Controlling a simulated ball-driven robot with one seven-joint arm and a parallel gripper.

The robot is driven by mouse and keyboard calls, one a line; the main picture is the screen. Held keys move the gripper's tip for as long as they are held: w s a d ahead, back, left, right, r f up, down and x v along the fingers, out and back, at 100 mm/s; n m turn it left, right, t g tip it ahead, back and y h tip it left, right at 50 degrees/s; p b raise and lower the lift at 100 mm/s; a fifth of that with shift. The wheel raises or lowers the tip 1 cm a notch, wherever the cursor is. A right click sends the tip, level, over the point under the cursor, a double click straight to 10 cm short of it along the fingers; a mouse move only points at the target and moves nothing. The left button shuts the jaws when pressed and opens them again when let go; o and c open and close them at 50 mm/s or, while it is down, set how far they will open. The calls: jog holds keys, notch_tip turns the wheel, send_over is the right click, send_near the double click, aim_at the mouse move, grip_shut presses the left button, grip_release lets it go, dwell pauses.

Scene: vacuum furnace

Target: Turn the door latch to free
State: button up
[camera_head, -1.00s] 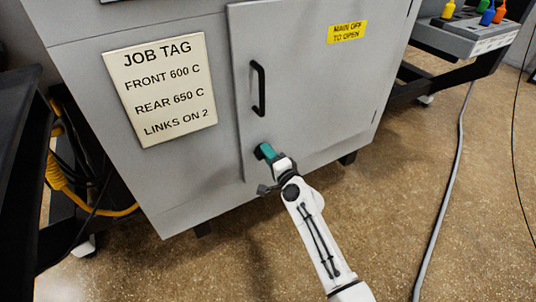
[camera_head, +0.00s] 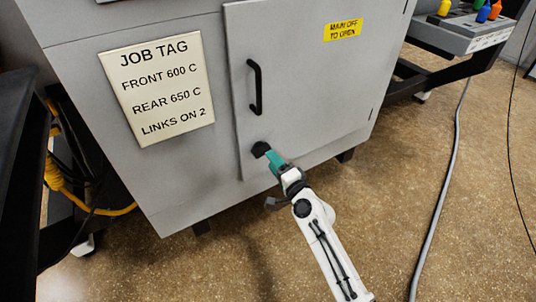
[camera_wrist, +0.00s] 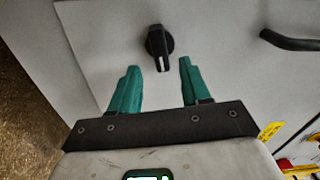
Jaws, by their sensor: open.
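The door latch is a black round knob (camera_wrist: 159,42) with a raised grip and a pale mark line. In the wrist view it is just beyond and between my green fingertips, apart from them. In the head view the latch (camera_head: 261,149) is on the lower left of the grey cabinet door (camera_head: 300,90), below the handle. My gripper (camera_wrist: 158,78) is open and empty. In the head view my gripper (camera_head: 274,162) is just below and right of the latch.
A black vertical handle (camera_head: 255,87) is on the door above the latch; part of it shows in the wrist view (camera_wrist: 290,42). A job tag (camera_head: 156,88) is left of the door. A yellow label (camera_head: 343,29) is at the upper right. Open floor lies in front.

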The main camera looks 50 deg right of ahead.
jog(key=shift+v, duration=2.7)
